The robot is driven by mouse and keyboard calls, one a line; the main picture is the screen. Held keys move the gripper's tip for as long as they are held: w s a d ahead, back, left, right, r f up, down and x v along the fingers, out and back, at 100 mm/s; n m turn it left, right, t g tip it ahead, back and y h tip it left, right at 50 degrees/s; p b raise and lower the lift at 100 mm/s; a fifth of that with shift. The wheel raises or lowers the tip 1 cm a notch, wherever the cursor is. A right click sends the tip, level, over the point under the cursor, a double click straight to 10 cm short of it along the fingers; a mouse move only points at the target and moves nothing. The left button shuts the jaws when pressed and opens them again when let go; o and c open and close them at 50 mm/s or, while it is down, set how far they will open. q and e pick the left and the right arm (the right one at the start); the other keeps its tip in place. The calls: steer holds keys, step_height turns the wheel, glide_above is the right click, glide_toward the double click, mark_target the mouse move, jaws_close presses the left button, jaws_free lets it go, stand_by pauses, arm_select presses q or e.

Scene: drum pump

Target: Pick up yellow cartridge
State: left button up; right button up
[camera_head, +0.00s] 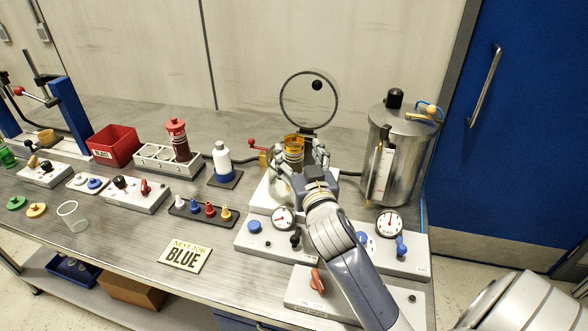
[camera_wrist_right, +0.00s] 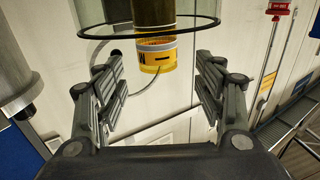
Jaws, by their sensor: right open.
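The yellow cartridge (camera_head: 294,143) stands upright on the white pump stand in the middle of the bench, with a dark ring behind it. In the right wrist view the cartridge (camera_wrist_right: 157,52) shows a yellow band with a dark mark and a darker body, and lies beyond and between the fingers. My right gripper (camera_head: 304,160) is open, its fingers to either side of the cartridge in the head view. The wrist view shows the spread fingers (camera_wrist_right: 157,88) with no contact visible. The gripper hides the cartridge's lower part in the head view. My left gripper is not in view.
A steel drum (camera_head: 397,160) stands close right of the stand. A blue-and-white bottle (camera_head: 222,160) and a rack (camera_head: 152,160) holding a red cartridge (camera_head: 178,140) are left. Gauge panels (camera_head: 262,243) lie in front. A "BLUE" sign (camera_head: 185,256) lies near the front edge.

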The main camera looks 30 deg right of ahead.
mark_target(297, 148)
steer(key=shift+w+d+f, duration=0.1)
steer(key=shift+w+d, duration=0.1)
steer(key=shift+w, duration=0.25)
steer(key=shift+w+d, duration=0.1)
steer(key=shift+w, duration=0.15)
steer(key=p+x, duration=0.1)
steer(key=x, duration=0.2)
steer(key=shift+w+d+p, duration=0.25)
steer(key=shift+w+p, duration=0.05)
steer(key=shift+w, duration=0.05)
steer(key=shift+w+d+f, duration=0.15)
steer(key=shift+w, duration=0.35)
steer(key=shift+s, duration=0.1)
steer(key=shift+c, duration=1.1)
steer(key=c, duration=0.5)
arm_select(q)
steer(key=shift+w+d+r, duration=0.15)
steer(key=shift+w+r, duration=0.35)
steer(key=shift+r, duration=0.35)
arm_select(e)
jaws_close()
